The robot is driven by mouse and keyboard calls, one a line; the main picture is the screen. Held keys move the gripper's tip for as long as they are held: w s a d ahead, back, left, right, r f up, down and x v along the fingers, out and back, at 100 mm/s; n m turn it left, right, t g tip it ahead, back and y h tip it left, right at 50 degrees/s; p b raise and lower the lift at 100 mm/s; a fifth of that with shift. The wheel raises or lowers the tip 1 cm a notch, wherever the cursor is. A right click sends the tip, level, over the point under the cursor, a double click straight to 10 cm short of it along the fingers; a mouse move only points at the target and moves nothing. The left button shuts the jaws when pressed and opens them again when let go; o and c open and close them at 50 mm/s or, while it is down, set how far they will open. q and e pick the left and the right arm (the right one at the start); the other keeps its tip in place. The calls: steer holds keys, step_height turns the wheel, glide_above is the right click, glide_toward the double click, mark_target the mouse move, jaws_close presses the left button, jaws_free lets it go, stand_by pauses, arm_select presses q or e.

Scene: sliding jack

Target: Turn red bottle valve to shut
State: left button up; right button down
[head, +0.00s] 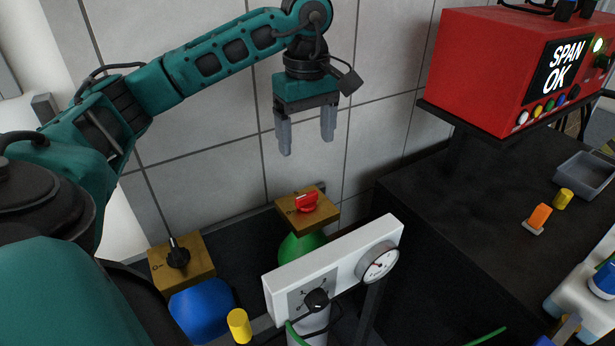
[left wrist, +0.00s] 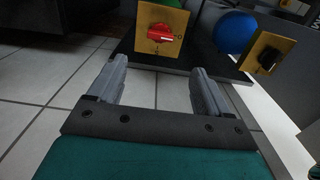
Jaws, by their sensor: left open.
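The red valve knob (head: 307,202) sits on a brass-coloured block (head: 324,213) on top of a green bottle (head: 298,247). In the left wrist view the red knob (left wrist: 162,34) faces the camera on its block, beyond the fingertips. My left gripper (head: 306,143) is open and empty. It hangs above the red knob with its fingers pointing down, clear of it. In the left wrist view the two grey fingers (left wrist: 160,72) are apart with nothing between them. My right gripper is not in view.
A blue bottle (head: 203,309) with a black knob (head: 178,256) stands to the left. A white panel (head: 338,264) with a gauge (head: 379,263) stands in front of the green bottle. A red analyser box (head: 490,70) is at the right. The tiled wall is close behind.

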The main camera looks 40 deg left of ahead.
mark_target(306, 195)
arm_select(q)
step_height(306, 195, down, 13)
steer(key=shift+r, duration=0.1)
stand_by(0.4)
steer(key=c, duration=1)
